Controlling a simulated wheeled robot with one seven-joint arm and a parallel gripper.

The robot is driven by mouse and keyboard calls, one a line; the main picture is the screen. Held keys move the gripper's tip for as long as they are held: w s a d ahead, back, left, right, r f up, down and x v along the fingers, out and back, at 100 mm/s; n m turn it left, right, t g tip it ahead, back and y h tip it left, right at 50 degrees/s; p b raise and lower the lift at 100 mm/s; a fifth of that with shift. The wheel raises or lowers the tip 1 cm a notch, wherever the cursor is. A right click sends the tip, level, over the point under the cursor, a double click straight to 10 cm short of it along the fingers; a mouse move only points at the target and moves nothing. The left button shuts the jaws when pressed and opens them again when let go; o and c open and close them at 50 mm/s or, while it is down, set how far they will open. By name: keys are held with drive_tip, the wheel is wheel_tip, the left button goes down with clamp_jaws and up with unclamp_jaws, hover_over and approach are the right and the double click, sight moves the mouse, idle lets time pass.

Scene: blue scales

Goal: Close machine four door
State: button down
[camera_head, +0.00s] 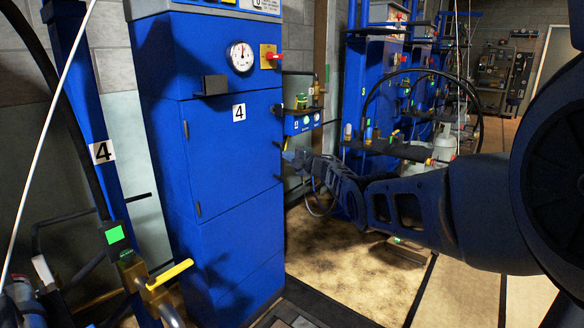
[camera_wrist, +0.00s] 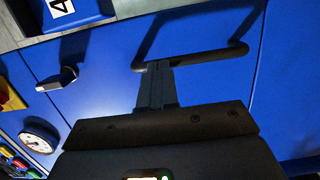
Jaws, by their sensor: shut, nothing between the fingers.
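Machine four is a tall blue cabinet (camera_head: 225,240) with a white number 4 label on its door (camera_head: 215,150). The door covers the cabinet front and looks nearly flush; I cannot tell whether it is fully shut. Hinges show on its left side. My gripper (camera_head: 289,156) is beside the cabinet's right edge, at mid-door height. In the wrist view my gripper (camera_wrist: 156,66) is shut and empty in front of a blue surface, beside a dark bar shape (camera_wrist: 195,56). I cannot tell whether they touch.
A gauge (camera_head: 242,57) and a red knob on yellow (camera_head: 270,57) sit above the door. A small blue control box (camera_head: 300,123) stands right of the cabinet. A yellow lever (camera_head: 170,275) is at front left. Open floor (camera_head: 340,270) lies right of the cabinet.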

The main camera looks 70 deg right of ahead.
drive_tip(key=shift+w+d+r+b, duration=0.25)
drive_tip(key=shift+w+b, duration=0.25)
drive_tip(key=shift+b, duration=0.2)
